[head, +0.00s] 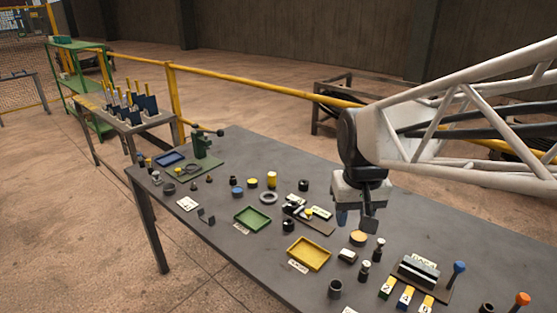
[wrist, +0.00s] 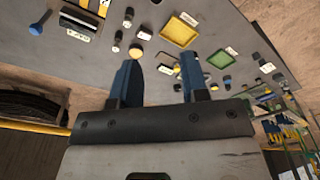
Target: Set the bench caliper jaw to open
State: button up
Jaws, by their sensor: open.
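My gripper (head: 356,221) hangs above the middle right of the dark table, fingers apart and nothing between them. In the wrist view my gripper (wrist: 159,62) shows two blue fingers spread wide. A low dark fixture with a sliding part, a yellow knob (head: 309,213) and white label plates lies left of my gripper; it may be the bench caliper, but its lettering is too small to read. It also seems to show between the fingertips in the wrist view, small and partly blocked. I cannot tell its jaw position.
A yellow tray (head: 309,254) and a green tray (head: 252,218) lie on the table (head: 215,262). A silver block fixture (head: 419,270) with a blue-knobbed lever (head: 459,267) stands at right. A green press (head: 203,146) stands at the far left end. Small cylinders are scattered between.

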jog(key=w+f+g, duration=0.2)
jog(key=w, duration=1)
jog(key=g, duration=0.4)
send_near(309, 211)
jog(key=s, duration=0.1)
jog(key=shift+w+a+f, duration=0.1)
jog(key=shift+w+f, duration=0.05)
jog(key=shift+f, duration=0.3)
jog(key=shift+f, duration=0.1)
jog(key=shift+x, duration=3.8)
grip_shut()
